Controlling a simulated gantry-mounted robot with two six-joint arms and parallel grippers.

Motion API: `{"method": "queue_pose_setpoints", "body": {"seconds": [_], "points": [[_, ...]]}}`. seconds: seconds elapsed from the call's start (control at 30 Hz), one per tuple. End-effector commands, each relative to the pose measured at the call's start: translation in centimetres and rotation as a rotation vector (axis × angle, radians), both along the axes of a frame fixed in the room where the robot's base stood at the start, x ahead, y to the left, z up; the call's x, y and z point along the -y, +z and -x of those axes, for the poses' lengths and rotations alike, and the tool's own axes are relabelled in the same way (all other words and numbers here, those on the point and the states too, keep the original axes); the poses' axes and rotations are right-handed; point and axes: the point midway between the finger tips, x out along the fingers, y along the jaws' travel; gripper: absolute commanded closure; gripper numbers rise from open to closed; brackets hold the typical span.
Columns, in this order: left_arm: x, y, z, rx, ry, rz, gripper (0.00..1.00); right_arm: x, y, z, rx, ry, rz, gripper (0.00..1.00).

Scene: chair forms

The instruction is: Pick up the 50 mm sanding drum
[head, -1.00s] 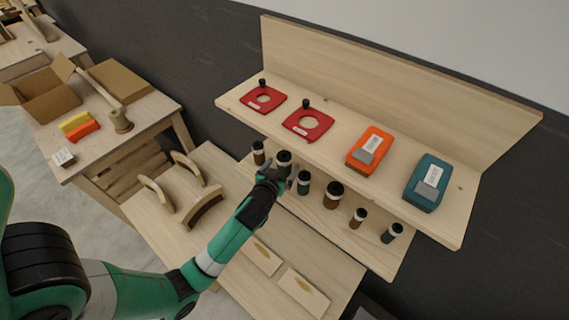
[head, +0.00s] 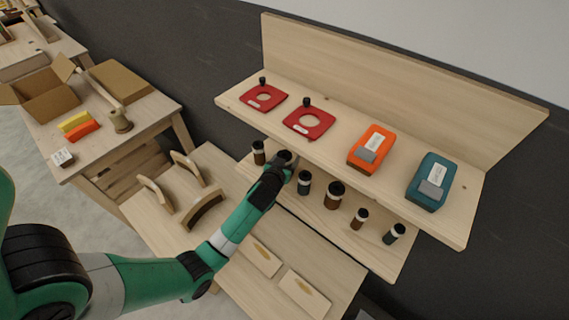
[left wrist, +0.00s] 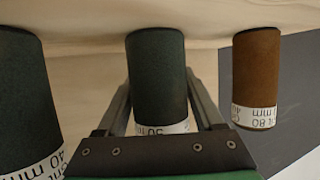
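The 50 mm sanding drum (left wrist: 157,80) is a dark green cylinder with a white label reading "50" in the left wrist view. It stands on the lower shelf between the fingers of my left gripper. In the head view its black top (head: 284,155) shows just past the gripper, which hides most of it. My left gripper (head: 284,168) is open around the drum, one finger on each side; whether either touches it I cannot tell. My right gripper is not in view.
A dark green 40 mm drum (left wrist: 25,95) and a brown 80-grit drum (left wrist: 256,75) flank it closely. More drums (head: 335,195) line the lower shelf (head: 375,255). The upper shelf (head: 335,148) with red plates (head: 308,124) and sanders (head: 371,150) overhangs close by.

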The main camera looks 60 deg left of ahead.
Motion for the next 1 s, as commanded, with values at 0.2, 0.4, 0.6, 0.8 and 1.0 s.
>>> {"method": "queue_pose_setpoints", "body": {"seconds": [0.2,0.4,0.6,0.8,1.0], "points": [[0.0,0.0,0.0,0.0,0.0,0.0,0.72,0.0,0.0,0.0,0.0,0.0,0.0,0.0],[0.0,0.1,0.0,0.001,0.0,-0.001,1.0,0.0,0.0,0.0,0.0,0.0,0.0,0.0],[0.0,0.1,0.0,0.001,0.0,-0.001,1.0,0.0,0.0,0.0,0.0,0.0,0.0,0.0],[0.0,1.5,0.0,0.004,0.0,0.0,1.0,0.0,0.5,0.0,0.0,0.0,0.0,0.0],[0.8,5.3,1.2,0.004,0.0,-0.001,1.0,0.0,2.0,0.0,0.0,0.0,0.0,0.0]]}}
